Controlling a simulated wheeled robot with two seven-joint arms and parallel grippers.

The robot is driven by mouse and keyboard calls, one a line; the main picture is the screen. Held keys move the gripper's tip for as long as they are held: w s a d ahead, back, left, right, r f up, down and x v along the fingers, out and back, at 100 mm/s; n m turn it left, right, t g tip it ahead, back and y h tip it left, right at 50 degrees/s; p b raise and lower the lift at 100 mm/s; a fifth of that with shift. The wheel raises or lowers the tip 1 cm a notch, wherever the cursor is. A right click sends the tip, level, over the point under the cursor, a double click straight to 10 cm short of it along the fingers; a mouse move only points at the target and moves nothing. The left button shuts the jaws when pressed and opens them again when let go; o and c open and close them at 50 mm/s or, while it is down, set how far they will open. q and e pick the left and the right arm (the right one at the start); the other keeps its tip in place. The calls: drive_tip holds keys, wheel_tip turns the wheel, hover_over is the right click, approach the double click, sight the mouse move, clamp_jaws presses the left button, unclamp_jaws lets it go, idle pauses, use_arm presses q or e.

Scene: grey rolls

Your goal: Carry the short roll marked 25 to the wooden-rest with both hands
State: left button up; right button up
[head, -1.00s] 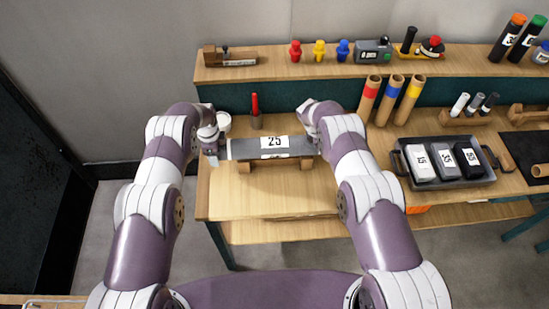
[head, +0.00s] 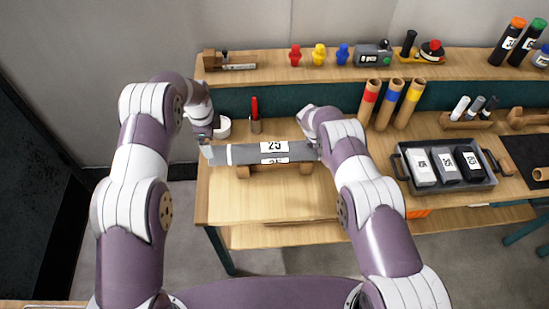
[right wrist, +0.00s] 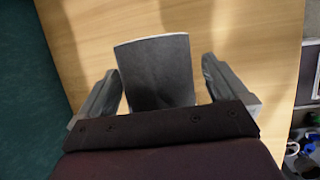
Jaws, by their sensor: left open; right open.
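The short grey roll marked 25 (head: 243,153) lies level across the wooden-rest (head: 242,172) on the bench, its white label facing me. The rest's two blocks show below the roll; their upper parts are hidden. My left gripper (head: 206,148) is open at the roll's left end; whether it touches the roll I cannot tell. My right gripper (head: 312,149) is at the roll's right end. In the right wrist view the right gripper (right wrist: 160,70) is open, with one finger on each side of the roll's grey end (right wrist: 157,80) and gaps showing.
Bare bench lies in front of the rest.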

drive_tip(key=v, duration=1.2)
drive_tip(key=shift+d, duration=0.1)
